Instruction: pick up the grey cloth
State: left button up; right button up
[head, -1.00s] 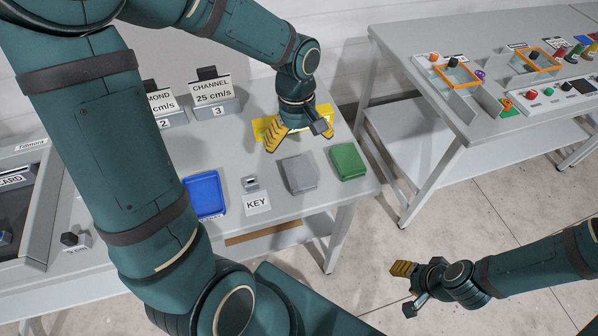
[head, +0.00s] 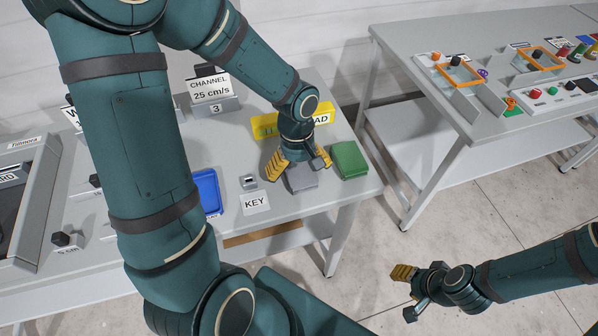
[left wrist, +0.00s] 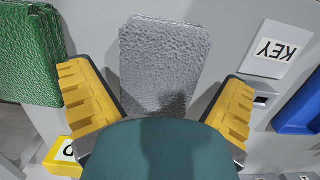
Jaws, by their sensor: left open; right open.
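The grey cloth (head: 301,177) is a folded block on the table, partly hidden by my left gripper in the head view. In the left wrist view the grey cloth (left wrist: 163,62) lies flat between and beyond the two yellow fingers. My left gripper (head: 297,172) is open above the cloth, with a finger to either side. In the left wrist view the left gripper (left wrist: 160,95) holds nothing, and I cannot tell its exact height above the cloth. My right gripper (head: 408,293) is open and empty, over the floor at the lower right.
A green cloth (head: 348,160) lies just right of the grey one. A KEY card (head: 255,203), a small holder (head: 249,182) and a blue tray (head: 209,192) are to the left. A yellow sign (head: 264,125) stands behind. A second table (head: 400,45) is across a floor gap.

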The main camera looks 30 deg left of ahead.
aim_at(299, 169)
pick_arm(q)
jog(key=c, duration=0.9)
notch_tip(299, 169, up, 10)
jog(key=p, duration=0.2)
jog(key=shift+r+p, duration=0.1)
jog(key=shift+p, duration=0.2)
